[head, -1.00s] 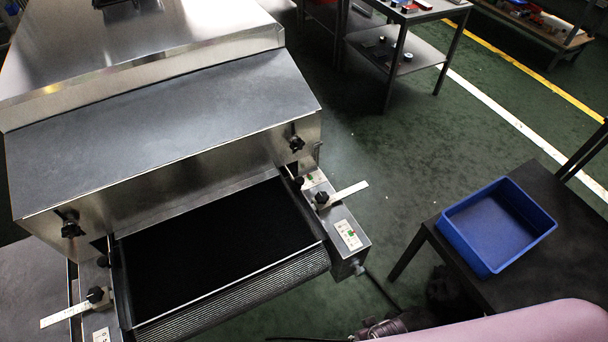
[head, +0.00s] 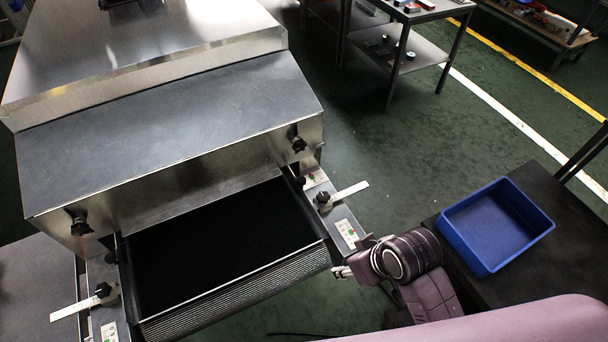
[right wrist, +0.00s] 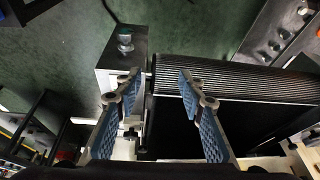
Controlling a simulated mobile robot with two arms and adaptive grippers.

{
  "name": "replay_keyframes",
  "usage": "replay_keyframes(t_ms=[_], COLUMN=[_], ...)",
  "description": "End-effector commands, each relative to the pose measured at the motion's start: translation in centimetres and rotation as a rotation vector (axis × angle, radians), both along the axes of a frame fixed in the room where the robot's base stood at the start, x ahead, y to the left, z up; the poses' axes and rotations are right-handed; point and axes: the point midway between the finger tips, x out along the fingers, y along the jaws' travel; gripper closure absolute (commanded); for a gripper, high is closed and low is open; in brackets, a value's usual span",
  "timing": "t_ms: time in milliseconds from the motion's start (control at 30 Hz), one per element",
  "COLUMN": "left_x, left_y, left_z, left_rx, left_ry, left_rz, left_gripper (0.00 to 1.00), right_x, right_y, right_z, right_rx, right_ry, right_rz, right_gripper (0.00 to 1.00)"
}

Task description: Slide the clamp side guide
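The tunnel dryer's dark belt (head: 225,245) has a side guide assembly at each edge. The right one has a white scale strip (head: 350,191) and a black clamp knob (head: 323,198). The left one has a similar strip (head: 70,311) and knob (head: 103,290). My left gripper is not in view.
A blue bin (head: 497,225) stands on a dark table (head: 480,290) at the right. A ribbed front section (head: 240,300) borders the belt. Black knobs (head: 299,144) sit on the hood's front. A metal shelf table (head: 420,75) stands at the back; green floor lies between.

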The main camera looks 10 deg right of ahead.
Motion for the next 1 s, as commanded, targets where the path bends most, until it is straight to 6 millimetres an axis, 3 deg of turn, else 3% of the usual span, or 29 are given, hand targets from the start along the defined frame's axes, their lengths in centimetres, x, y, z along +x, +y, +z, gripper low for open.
replay_keyframes(t_ms=[367, 600, 1000], left_x=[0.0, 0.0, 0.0], left_y=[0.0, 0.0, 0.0], left_z=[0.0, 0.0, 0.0], left_rx=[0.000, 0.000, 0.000], left_ry=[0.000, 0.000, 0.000], left_rz=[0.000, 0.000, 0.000], left_gripper=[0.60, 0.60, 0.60], right_x=[6.6, 12.6, 22.4], right_y=[4.1, 6.2, 5.5], right_z=[0.0, 1.4, 6.9], right_rx=[0.031, 0.029, -0.006], right_ry=[-0.022, -0.037, -0.050], right_rz=[0.239, 0.439, 0.667], right_gripper=[0.64, 0.64, 0.64])
